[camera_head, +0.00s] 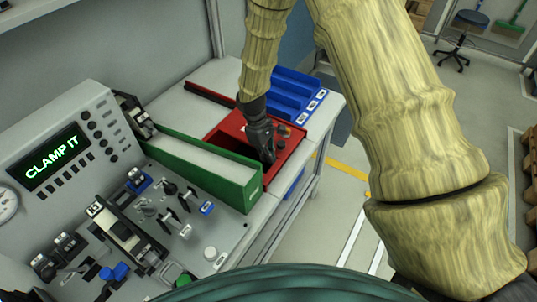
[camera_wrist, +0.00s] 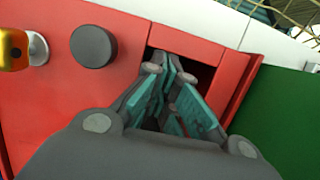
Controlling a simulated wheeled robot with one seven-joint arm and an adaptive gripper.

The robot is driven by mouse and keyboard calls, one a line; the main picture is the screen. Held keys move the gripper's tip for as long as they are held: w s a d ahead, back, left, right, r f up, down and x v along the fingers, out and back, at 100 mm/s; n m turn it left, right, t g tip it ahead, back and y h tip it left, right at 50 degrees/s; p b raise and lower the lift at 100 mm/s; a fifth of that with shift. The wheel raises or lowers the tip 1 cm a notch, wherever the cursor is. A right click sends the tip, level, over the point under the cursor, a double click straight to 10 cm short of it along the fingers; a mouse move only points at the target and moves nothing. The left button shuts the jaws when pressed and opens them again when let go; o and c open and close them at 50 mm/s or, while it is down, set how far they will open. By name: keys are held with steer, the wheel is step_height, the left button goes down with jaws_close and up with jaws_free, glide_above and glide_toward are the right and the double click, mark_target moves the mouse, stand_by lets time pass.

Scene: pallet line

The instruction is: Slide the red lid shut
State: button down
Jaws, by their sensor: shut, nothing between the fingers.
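The red lid (camera_wrist: 75,95) fills the left of the wrist view as a flat red panel with a dark grey round knob (camera_wrist: 93,46). To its right is a rectangular opening in the red box (camera_wrist: 242,85). My gripper (camera_wrist: 168,72) is shut and empty, with its fingertips over or in this opening, right of the knob and apart from it. How deep the tips reach I cannot tell. In the head view my gripper (camera_head: 267,160) points down at the red box (camera_head: 226,130), whose dark opening shows to the left of the fingers.
A long green box (camera_head: 200,165) stands close beside the red box. Blue bins (camera_head: 296,90) are behind it. A control panel reading "CLAMP IT" (camera_head: 60,155) and several switches and clamps fill the left. An orange-yellow piece (camera_wrist: 14,48) sits by the lid.

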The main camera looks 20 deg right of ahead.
stand_by(0.3)
steer(key=w+a+r+b, duration=0.3)
steer(key=w+r, duration=0.2)
steer(key=r, duration=0.4)
steer(key=shift+a+r, duration=0.3)
steer(key=shift+a, duration=0.1)
